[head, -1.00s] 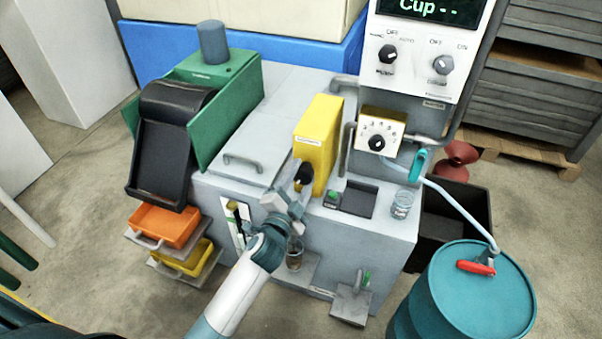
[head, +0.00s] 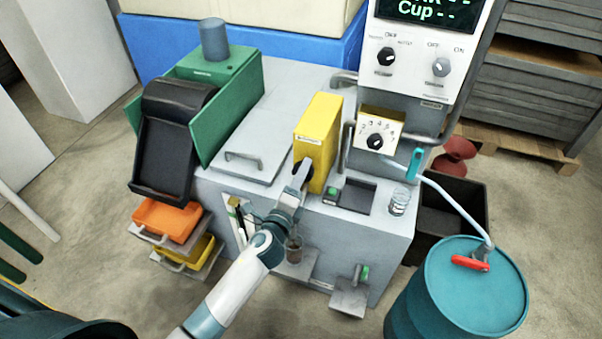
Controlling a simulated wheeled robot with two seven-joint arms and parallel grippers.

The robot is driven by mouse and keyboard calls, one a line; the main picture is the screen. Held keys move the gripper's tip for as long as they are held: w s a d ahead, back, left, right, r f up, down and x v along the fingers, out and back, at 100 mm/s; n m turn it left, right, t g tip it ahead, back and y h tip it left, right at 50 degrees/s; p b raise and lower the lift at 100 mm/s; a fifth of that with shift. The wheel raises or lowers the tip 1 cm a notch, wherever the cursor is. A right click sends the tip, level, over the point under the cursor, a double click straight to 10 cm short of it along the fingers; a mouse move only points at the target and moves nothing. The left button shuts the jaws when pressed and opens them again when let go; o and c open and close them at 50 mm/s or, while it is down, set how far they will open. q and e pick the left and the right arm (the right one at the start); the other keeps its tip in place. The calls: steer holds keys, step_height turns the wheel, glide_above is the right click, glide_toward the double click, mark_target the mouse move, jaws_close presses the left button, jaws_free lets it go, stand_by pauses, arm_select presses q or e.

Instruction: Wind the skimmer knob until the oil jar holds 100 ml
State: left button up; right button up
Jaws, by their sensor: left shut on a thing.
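The yellow skimmer box (head: 320,130) stands on the front edge of the grey machine. Its black knob (head: 304,165) is on the near face and is mostly hidden by my gripper. My left gripper (head: 301,174) comes up from below and is shut on the knob. The oil jar (head: 294,246), a small clear vessel with brownish content, is below the gripper at the machine's front, partly hidden by my arm. Its level cannot be read. My right gripper is not in view.
A control panel (head: 425,60) with a display and knobs stands at the back right. A numbered dial (head: 376,141) sits below it. A glass (head: 399,201) stands on the machine's right corner. A teal drum (head: 460,290) is at the right. Orange (head: 167,220) and yellow trays are at the left.

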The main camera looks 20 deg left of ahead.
arm_select(q)
steer(key=shift+m, duration=0.5)
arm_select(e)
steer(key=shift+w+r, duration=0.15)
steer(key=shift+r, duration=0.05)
arm_select(q)
steer(key=o, duration=1)
steer(key=shift+o, duration=0.2)
steer(key=shift+s, duration=0.1)
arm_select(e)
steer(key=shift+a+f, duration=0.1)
arm_select(q)
steer(key=s+b, duration=0.3)
steer(key=s, duration=1.4)
steer(key=shift+a, duration=0.25)
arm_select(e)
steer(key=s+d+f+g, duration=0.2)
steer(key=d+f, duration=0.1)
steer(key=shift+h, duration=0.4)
